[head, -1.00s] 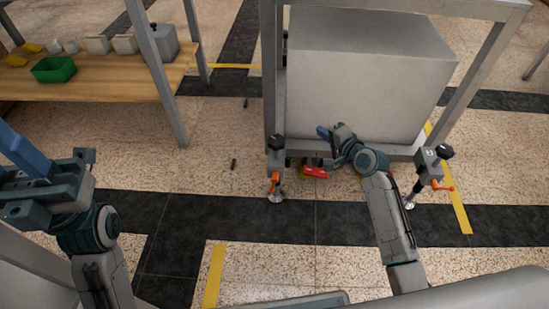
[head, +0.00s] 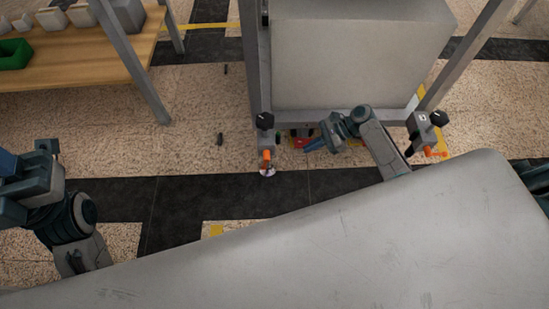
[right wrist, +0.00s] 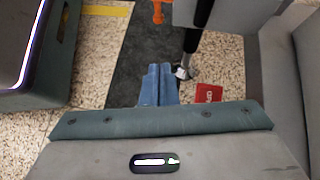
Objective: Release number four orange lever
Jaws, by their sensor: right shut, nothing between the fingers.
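An orange lever (head: 266,158) sits on the front-left leg of a grey metal frame, above a round foot. A second orange lever (head: 433,152) sits on the front-right leg. I cannot read which one is number four. My right gripper (head: 315,146) is low between the two legs, with its blue fingers pointing left. In the right wrist view its fingers (right wrist: 158,85) are together and empty. An orange lever (right wrist: 158,12) shows at the top of that view, apart from the fingers. My left gripper (head: 12,172) is cut off by the left edge, far from both levers.
A grey box (head: 350,60) fills the frame above my right gripper. A red item (right wrist: 207,92) lies on the floor near a black leg with a metal foot (right wrist: 185,72). A wooden table (head: 75,65) stands at the left, with a green bin (head: 14,54) on it.

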